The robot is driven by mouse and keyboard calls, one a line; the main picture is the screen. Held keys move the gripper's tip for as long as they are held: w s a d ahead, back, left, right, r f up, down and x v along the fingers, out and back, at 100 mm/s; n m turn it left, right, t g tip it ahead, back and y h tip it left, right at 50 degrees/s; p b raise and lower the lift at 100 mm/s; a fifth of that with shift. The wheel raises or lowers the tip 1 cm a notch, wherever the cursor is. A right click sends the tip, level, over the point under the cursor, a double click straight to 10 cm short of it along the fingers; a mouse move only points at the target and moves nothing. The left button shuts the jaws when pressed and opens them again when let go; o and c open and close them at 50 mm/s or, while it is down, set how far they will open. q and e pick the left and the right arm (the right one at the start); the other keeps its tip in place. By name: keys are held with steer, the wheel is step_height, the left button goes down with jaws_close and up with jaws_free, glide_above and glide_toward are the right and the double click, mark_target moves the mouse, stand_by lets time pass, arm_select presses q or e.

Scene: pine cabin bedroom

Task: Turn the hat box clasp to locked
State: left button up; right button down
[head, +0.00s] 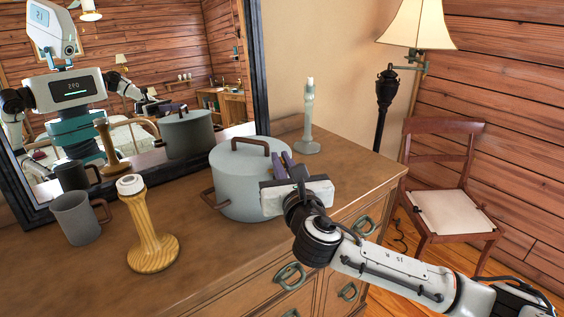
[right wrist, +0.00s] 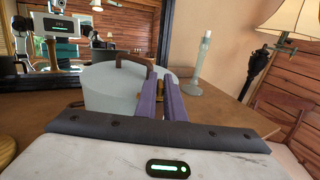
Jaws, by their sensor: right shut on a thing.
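The hat box (head: 238,180) is a pale grey-green round box with a lid. It stands upright on the wooden dresser, with a brown handle on top and another at its left side. My right gripper (head: 284,161) is at the right side of the box, its purple fingers close together against the wall. The box also shows in the right wrist view (right wrist: 112,92), with the fingers (right wrist: 161,84) in front of its right part. My left gripper is out of view.
On the dresser (head: 215,270) stand a grey mug (head: 75,218), a wooden candlestick (head: 148,225) and a pale green candlestick (head: 308,125). A dark-framed mirror (head: 258,60) rises behind. A floor lamp (head: 385,95) and a chair (head: 445,208) stand to the right.

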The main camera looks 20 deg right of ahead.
steer(key=m+g+h, duration=0.1)
steer(key=m+h, duration=0.1)
steer(key=h, duration=0.2)
steer(key=m+g+h, duration=0.2)
steer(key=m+h, duration=0.1)
steer(key=h, duration=0.1)
steer(key=shift+a+m, duration=0.15)
steer(key=shift+m, duration=0.15)
steer(key=shift+m+g+h, duration=1.1)
steer(key=shift+m+h, duration=0.1)
steer(key=shift+h, duration=0.4)
steer(key=shift+m+g+h, duration=0.4)
steer(key=shift+g, duration=0.1)
steer(key=c, duration=1.9)
jaws_free()
steer(key=b+v, duration=0.1)
steer(key=v, duration=0.9)
steer(key=shift+b, duration=0.3)
